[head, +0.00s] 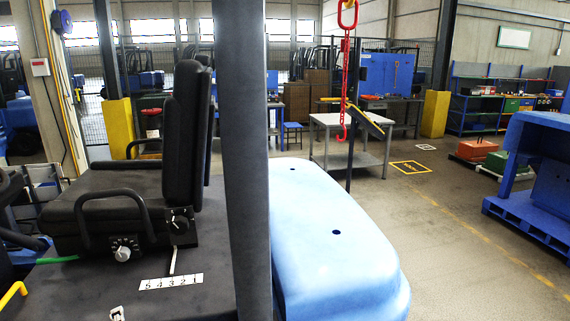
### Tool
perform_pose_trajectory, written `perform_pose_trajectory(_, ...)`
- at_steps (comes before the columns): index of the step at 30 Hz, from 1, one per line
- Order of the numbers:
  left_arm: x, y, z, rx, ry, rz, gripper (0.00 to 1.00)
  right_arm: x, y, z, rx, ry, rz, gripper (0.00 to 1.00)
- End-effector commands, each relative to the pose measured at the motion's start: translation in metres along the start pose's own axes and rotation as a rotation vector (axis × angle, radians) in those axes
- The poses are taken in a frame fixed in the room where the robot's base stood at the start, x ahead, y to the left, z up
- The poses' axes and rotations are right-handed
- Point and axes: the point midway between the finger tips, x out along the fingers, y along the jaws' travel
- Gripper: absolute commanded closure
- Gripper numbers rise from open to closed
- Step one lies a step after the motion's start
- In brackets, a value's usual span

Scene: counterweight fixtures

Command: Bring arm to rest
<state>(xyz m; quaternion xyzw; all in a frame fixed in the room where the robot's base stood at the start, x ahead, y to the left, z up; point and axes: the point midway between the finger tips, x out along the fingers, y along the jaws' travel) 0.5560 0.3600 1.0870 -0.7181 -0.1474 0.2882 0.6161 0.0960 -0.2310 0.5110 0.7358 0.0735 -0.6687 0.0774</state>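Neither of my grippers shows in the head view, and I cannot make out an arm of mine for sure. A blue rounded counterweight (335,255) with two small dark holes in its top fills the lower middle. A red chain with a hook (345,90) hangs above and behind it, apart from it. A black seat (185,130) with armrests stands on a dark deck (75,290) at the left. A dark upright post (243,160) stands between the seat and the counterweight and hides part of both.
A grey work table (352,122) stands behind the counterweight. A blue pallet-like structure (540,175) is at the right edge. Red and green blocks (478,150) lie on the floor near a shelf (490,105). The floor (450,240) right of the counterweight is clear.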

Motion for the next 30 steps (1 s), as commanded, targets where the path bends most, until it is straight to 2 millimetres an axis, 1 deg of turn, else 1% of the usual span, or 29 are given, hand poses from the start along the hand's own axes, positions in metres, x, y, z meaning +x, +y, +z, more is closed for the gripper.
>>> perform_pose_trajectory(1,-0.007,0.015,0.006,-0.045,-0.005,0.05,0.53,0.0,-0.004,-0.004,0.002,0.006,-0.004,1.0)
perform_pose_trajectory(5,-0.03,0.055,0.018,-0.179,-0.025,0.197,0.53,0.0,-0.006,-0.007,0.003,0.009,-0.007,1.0)
perform_pose_trajectory(6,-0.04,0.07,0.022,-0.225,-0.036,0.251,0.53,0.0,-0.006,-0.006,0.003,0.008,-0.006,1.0)
perform_pose_trajectory(8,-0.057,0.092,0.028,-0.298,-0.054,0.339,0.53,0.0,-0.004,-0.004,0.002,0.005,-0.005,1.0)
perform_pose_trajectory(9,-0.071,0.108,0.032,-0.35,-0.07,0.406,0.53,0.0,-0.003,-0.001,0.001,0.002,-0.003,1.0)
perform_pose_trajectory(11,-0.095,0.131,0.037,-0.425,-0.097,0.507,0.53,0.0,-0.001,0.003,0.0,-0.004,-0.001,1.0)
perform_pose_trajectory(12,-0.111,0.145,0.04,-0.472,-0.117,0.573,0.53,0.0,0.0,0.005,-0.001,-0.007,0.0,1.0)
perform_pose_trajectory(15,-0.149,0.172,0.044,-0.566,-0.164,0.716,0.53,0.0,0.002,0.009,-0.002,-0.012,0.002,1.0)
perform_pose_trajectory(18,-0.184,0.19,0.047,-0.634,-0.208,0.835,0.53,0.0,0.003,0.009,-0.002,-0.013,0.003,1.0)
perform_pose_trajectory(21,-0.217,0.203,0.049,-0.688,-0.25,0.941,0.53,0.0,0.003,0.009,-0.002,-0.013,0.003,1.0)
perform_pose_trajectory(26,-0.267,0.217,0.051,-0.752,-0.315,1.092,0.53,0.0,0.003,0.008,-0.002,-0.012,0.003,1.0)
perform_pose_trajectory(27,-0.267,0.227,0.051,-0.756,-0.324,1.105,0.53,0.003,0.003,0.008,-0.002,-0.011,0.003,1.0)
perform_pose_trajectory(30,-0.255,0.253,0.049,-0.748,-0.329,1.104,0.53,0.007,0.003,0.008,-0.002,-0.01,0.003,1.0)
